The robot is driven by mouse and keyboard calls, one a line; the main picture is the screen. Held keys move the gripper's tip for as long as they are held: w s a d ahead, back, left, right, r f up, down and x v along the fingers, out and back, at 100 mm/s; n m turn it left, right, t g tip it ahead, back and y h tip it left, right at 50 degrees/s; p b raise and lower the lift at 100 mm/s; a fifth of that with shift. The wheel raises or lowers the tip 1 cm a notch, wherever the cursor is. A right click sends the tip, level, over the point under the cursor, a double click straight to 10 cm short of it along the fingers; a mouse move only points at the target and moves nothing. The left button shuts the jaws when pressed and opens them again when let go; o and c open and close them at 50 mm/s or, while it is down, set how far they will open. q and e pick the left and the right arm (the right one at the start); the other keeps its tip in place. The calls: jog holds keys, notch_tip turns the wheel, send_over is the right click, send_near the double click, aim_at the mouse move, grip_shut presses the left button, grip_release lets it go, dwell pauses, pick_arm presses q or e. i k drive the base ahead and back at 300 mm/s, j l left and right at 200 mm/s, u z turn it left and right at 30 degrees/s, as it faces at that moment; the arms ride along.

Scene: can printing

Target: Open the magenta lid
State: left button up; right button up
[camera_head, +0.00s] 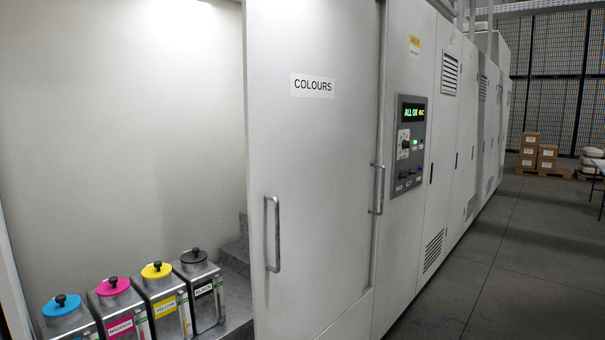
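The magenta lid (113,287) sits on top of a metal ink container (122,318) labelled MAGENTA, at the lower left of the head view. The lid is a round magenta disc with a black knob (113,281) in its middle, and it looks closed on the container. The container's lower part is cut off by the picture's bottom edge. Neither of my grippers is in view.
Containers with cyan (61,305), yellow (156,270) and black (194,256) lids stand beside it inside a cabinet. A sliding door (315,190) marked COLOURS, with a vertical handle (272,235), covers the cabinet's right side. Open floor (520,260) lies at right.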

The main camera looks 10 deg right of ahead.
aim_at(112, 286)
jog(key=z, duration=0.55)
jog(key=u, duration=1.25)
